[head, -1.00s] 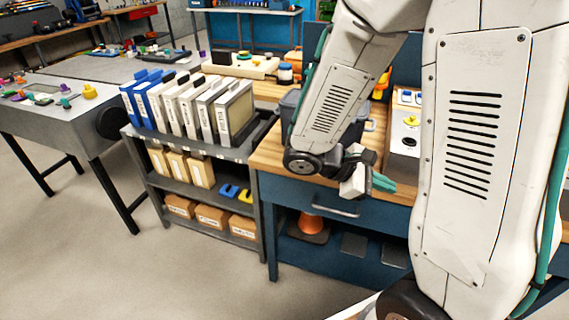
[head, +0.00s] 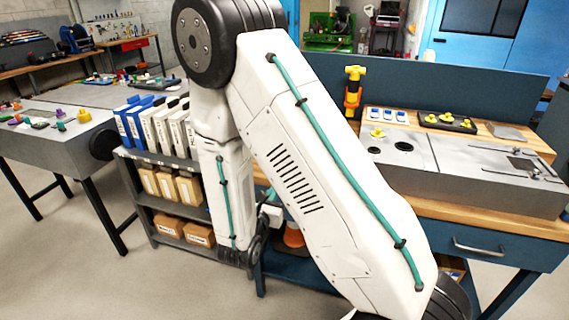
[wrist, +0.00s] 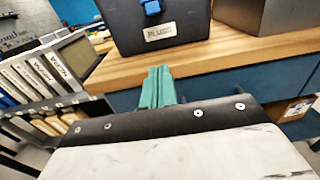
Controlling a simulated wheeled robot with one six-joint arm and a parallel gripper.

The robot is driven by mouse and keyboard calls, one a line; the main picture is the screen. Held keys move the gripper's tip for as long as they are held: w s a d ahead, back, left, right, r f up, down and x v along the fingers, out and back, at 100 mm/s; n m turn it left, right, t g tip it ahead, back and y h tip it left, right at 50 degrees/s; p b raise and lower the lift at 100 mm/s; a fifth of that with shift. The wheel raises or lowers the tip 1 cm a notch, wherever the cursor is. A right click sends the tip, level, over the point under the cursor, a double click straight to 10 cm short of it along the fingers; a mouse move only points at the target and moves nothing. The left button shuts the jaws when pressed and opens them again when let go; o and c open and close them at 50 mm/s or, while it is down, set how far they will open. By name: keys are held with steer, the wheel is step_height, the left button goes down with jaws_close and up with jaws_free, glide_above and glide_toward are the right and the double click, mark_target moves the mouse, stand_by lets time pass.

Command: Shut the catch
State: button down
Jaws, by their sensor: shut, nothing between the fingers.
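A dark case (wrist: 118,30) with a label reading "PLUGS" stands on the wooden bench top in the wrist view. A blue catch (wrist: 152,7) is on its front, cut by the top edge of the picture; I cannot tell whether it is open or shut. My gripper (wrist: 157,72) shows its teal fingers pressed together, empty, in front of the bench edge and apart from the case. In the head view my arm hides the case and most of the gripper. A long grey metal box (head: 470,175) on the bench has dark hardware (head: 522,163) on its right-hand top.
A shelf cart (head: 165,212) with binders and cartons stands left of the bench. A drawer handle (head: 478,247) sticks out at the bench front.

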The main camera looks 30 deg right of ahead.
steer(key=w+d+r, duration=0.1)
steer(key=w+d, duration=0.1)
steer(key=d, duration=0.1)
steer(key=w+d, duration=0.2)
steer(key=w+d+r, duration=0.1)
steer(key=w+d, duration=0.1)
steer(key=d, duration=0.1)
steer(key=shift+w+d+r, duration=0.25)
steer(key=shift+d+r, duration=0.1)
steer(key=shift+w+d+r, duration=0.1)
steer(key=shift+w+r, duration=0.05)
steer(key=shift+r, duration=0.35)
